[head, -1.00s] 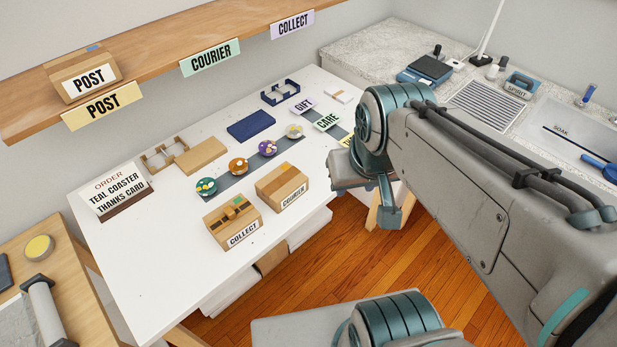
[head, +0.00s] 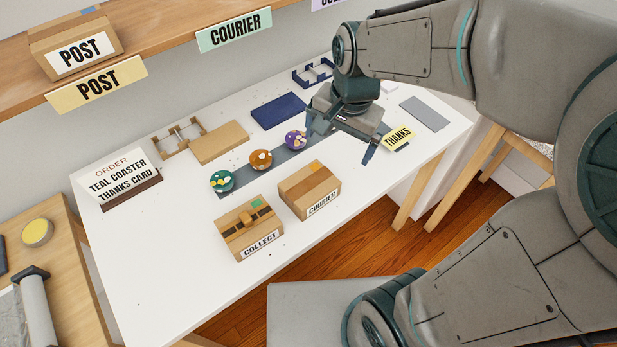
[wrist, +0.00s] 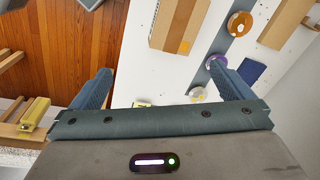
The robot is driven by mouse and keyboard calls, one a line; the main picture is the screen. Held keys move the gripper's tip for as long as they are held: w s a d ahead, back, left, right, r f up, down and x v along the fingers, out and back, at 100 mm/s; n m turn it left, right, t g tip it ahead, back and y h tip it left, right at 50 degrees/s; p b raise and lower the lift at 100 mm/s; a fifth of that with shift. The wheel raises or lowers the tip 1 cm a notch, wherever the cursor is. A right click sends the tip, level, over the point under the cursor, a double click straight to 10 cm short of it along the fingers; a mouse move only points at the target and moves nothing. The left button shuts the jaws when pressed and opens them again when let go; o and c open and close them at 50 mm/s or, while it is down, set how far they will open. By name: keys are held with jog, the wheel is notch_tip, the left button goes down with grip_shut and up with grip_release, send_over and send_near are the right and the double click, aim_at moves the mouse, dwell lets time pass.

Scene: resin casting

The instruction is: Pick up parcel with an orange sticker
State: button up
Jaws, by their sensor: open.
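The parcel labelled COURIER (head: 309,192) stands on the white table, with a small orange sticker on its top. It also shows in the wrist view (wrist: 177,22), at the top, with the orange sticker near its lower corner. My gripper (head: 340,140) is open and empty above the table, to the right of and farther back than this parcel, apart from it. In the wrist view its two fingers are spread wide (wrist: 161,86), with white tabletop and wooden floor between them.
The COLLECT parcel (head: 247,230) with a green sticker stands just left of the COURIER one. The POST parcel (head: 75,45) sits on the shelf. Several coasters stand on a grey strip behind; a navy box (head: 278,111) and order sign (head: 120,178) are farther back. The table's front left is clear.

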aim_at(310, 183)
jog(key=w+a+f+m+b, duration=0.1)
jog(key=a+f, duration=0.1)
jog(key=f, duration=0.3)
jog(key=w+a+f+m+b, duration=0.1)
jog(key=f, duration=0.5)
jog(key=w+a+f+m+g+b, duration=0.1)
jog(key=w+a+f+m, duration=0.1)
jog(key=f, duration=0.4)
jog(key=shift+a+f+h, duration=0.1)
jog(key=shift+a+h, duration=0.25)
jog(key=shift+h, duration=0.05)
jog(key=shift+d+f, duration=0.2)
jog(key=shift+f, duration=2.4)
jog(key=c, duration=0.9)
